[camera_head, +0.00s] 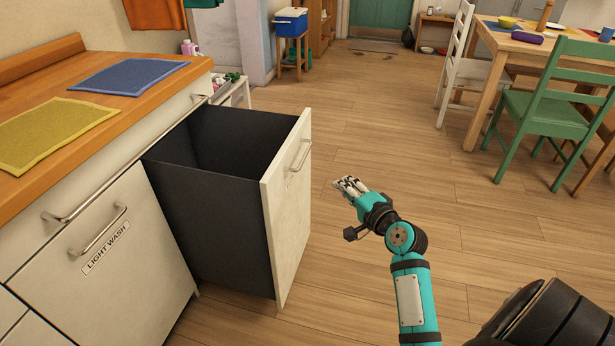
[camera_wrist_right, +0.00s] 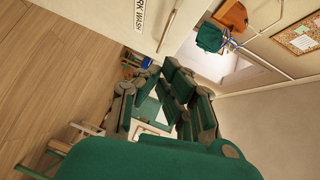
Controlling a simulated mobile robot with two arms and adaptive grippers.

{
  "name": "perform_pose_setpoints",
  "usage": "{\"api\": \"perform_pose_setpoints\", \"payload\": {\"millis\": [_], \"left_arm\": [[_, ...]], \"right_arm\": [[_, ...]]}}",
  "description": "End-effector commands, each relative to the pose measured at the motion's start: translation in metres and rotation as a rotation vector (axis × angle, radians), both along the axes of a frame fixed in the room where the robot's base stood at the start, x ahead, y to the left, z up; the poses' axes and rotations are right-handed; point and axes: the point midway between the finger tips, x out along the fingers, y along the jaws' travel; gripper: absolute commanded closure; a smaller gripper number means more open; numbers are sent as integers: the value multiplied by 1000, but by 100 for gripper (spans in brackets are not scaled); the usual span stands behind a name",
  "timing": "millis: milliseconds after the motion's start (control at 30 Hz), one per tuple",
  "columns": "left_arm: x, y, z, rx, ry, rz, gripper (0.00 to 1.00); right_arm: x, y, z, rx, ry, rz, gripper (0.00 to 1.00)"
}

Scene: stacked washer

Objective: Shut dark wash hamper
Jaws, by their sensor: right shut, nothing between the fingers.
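The dark wash hamper (camera_head: 215,213) is a dark grey bin behind a cream front panel (camera_head: 288,210), pulled well out of the cabinet in the head view. Its top is open, and its inside looks empty where it can be seen. A metal handle (camera_head: 301,156) is on the front panel. My right gripper (camera_head: 345,184) is to the right of the panel, apart from it, shut and empty. In the right wrist view, the gripper's fingers (camera_wrist_right: 165,105) are near the cream panel, whose label (camera_wrist_right: 139,14) partly reads "RK WASH". My left gripper is not in view.
The light wash hamper (camera_head: 110,270) beside it is closed. The wooden counter (camera_head: 25,195) above holds a yellow mat (camera_head: 50,130) and a blue mat (camera_head: 128,76). Wooden floor is clear around the panel. A green chair (camera_head: 548,108) and a table (camera_head: 500,50) stand at upper right.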

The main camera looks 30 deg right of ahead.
Motion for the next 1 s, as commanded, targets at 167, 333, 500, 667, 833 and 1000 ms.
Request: {"api": "perform_pose_setpoints", "payload": {"millis": [167, 333, 500, 667, 833, 1000], "left_arm": [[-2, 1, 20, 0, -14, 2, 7], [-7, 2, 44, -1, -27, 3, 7], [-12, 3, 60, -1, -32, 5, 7], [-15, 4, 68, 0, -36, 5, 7], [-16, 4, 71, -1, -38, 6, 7], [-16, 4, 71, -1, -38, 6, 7]], "right_arm": [[39, -3, -6, 1, -2, 2, 100], [75, -6, -11, -2, -1, 3, 100], [96, 8, -17, 0, 2, 5, 100], [107, 17, -19, -1, 3, 3, 100], [109, 20, -20, -3, 4, 3, 100], [109, 20, -20, -3, 4, 3, 100]]}}
